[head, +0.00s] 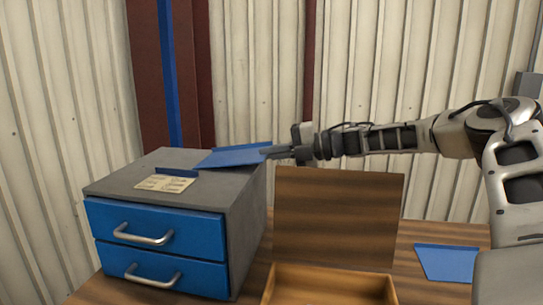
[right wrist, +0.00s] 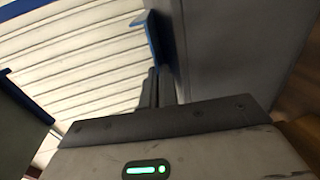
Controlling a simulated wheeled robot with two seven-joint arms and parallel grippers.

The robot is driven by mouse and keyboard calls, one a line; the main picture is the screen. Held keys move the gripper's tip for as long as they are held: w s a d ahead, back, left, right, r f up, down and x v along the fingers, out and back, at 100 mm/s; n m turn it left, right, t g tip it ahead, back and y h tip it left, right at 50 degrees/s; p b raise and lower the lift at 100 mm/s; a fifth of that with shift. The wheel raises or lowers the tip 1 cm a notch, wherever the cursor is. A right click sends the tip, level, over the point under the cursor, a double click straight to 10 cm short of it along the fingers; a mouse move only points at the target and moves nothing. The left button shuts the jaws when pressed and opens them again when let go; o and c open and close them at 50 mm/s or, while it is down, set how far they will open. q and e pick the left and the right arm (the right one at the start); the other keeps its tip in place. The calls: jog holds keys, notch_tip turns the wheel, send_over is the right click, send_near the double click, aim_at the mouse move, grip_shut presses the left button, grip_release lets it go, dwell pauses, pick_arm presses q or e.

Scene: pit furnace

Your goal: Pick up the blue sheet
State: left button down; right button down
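A blue sheet (head: 232,157) is at the back right of the grey cabinet's top, slightly tilted, with its far edge raised. Whether its lower edge touches the cabinet top is hard to tell. My right gripper (head: 275,152) reaches in from the right, its fingers closed on the sheet's right edge. In the right wrist view the fingers (right wrist: 155,88) are close together, with the sheet (right wrist: 153,40) seen nearly edge-on at their tips. A second blue sheet (head: 447,262) lies on the wooden table at the right. My left gripper is not in view.
The grey cabinet (head: 248,218) has two blue drawers, both shut, and a paper label (head: 165,183) on top. An open wooden box (head: 330,280) with a raised lid (head: 338,215) stands right of it, below my right forearm. A corrugated wall is behind.

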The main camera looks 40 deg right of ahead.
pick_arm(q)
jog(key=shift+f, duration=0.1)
pick_arm(e)
jog(key=shift+f, duration=0.2)
